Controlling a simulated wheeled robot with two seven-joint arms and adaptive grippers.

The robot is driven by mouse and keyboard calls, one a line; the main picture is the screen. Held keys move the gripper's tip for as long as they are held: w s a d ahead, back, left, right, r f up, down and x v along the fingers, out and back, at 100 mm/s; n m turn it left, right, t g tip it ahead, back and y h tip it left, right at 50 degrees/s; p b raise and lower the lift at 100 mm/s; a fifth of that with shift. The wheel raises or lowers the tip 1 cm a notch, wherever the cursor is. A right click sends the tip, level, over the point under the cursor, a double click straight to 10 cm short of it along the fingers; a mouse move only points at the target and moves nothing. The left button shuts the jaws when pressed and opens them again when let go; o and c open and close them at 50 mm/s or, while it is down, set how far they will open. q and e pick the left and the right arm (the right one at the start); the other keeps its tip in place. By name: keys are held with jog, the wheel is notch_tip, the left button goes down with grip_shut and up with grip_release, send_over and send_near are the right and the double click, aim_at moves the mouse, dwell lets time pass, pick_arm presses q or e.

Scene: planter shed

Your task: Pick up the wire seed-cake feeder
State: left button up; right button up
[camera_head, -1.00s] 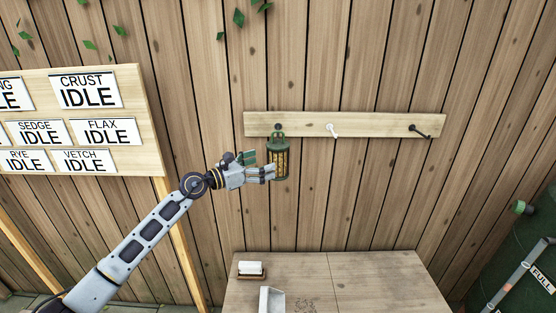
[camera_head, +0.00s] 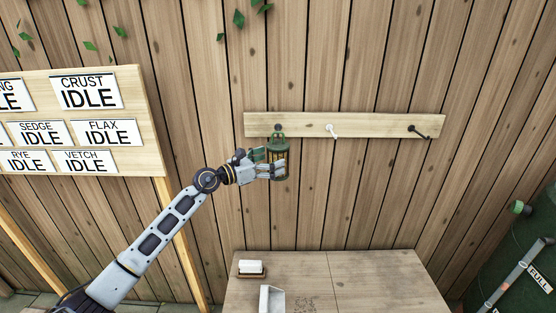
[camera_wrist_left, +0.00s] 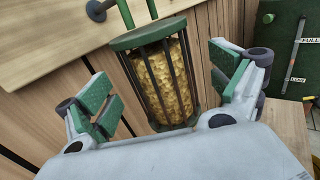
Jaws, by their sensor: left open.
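The wire seed-cake feeder (camera_head: 279,158) is a green cage with a yellowish cake inside. It hangs upright by its green handle from the left hook on the wall rail. In the left wrist view the feeder (camera_wrist_left: 165,80) stands between the two green-padded fingers of my left gripper (camera_wrist_left: 165,95), with a visible gap on each side. My left gripper (camera_head: 273,168) is open and sits around the feeder's body from the left in the head view, where its fingers partly hide the feeder. My right gripper is not in view.
The wooden rail (camera_head: 370,125) also bears a white hook (camera_head: 331,131) and a dark hook (camera_head: 419,132), both empty. Below is a table (camera_head: 385,280) with a small white block (camera_head: 250,267) and a white tray (camera_head: 271,299). A sign board (camera_head: 140,165) stands at left.

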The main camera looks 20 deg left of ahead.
pick_arm(q)
jog(key=shift+x, duration=0.8)
jog(key=shift+w+d, duration=0.25)
jog(key=shift+w, duration=0.05)
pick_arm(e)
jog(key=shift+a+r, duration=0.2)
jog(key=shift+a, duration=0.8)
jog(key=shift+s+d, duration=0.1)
